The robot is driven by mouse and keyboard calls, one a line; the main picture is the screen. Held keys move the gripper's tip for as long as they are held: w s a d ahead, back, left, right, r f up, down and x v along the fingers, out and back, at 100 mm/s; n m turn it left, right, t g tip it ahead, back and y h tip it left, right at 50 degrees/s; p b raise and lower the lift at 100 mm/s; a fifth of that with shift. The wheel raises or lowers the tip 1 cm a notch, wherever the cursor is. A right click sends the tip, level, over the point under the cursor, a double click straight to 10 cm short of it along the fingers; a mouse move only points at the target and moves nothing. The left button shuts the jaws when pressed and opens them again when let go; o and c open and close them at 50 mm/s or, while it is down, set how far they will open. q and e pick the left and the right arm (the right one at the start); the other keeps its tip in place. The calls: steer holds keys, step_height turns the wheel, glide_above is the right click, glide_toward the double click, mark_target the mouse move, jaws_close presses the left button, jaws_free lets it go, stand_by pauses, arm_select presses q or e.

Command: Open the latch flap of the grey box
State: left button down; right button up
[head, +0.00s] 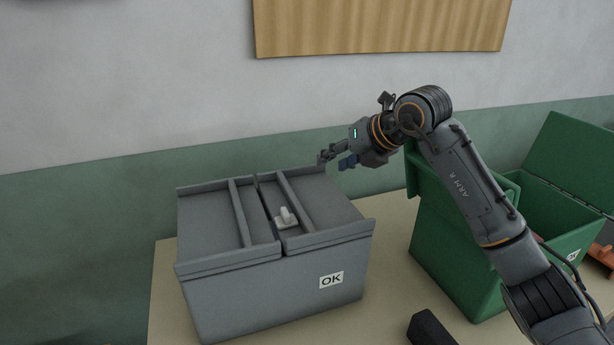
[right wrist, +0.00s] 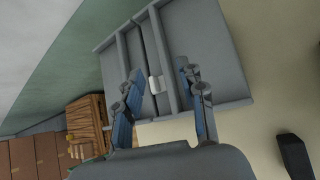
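The grey box (head: 232,290) stands on the table with its lid panels closed and an OK label on its front. A small white latch flap (head: 286,217) sits on the lid near the front middle; it also shows in the right wrist view (right wrist: 155,85). My right gripper (head: 324,160) is above the back right edge of the box, apart from the latch. In the right wrist view its two blue-padded fingers (right wrist: 160,88) are spread wide with nothing between them but the lid beyond. My left gripper is in neither view.
A green box (head: 450,258) with its lid raised stands at the right, under my right arm. An orange object (head: 601,254) lies beside it at the far right. A dark block (head: 430,330) lies at the table's front. A wooden board (head: 380,28) hangs on the wall.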

steer(key=p+x, duration=0.2)
steer(key=x, duration=1)
steer(key=shift+w+a+f, duration=0.1)
steer(key=shift+a+f, duration=0.05)
jaws_close()
jaws_free()
steer(key=v, duration=1.2)
